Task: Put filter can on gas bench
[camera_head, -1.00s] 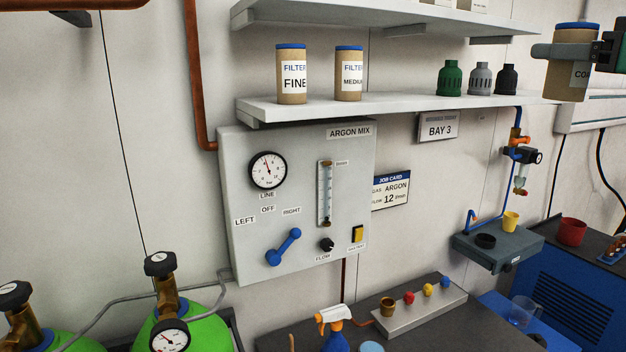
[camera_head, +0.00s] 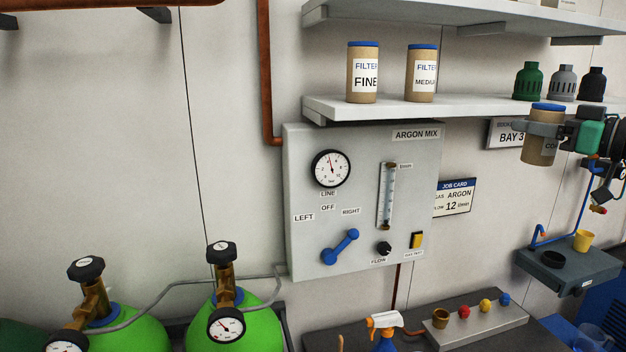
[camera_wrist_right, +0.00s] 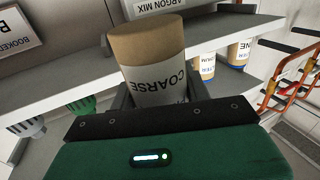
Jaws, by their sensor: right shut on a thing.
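The gas bench (camera_head: 470,341), a dark top below the argon panel, shows at the bottom of the head view. The fine filter can (camera_head: 362,75) and medium filter can (camera_head: 421,70) stand on the shelf. My left gripper is out of view.
The shelf (camera_head: 400,108) also carries several ribbed nozzle cups (camera_head: 528,82). On the bench are a spray bottle (camera_head: 384,330) and a grey block with coloured knobs (camera_head: 475,322). A grey bracket tray (camera_head: 568,268) juts from the wall. Green cylinders (camera_head: 240,320) stand left.

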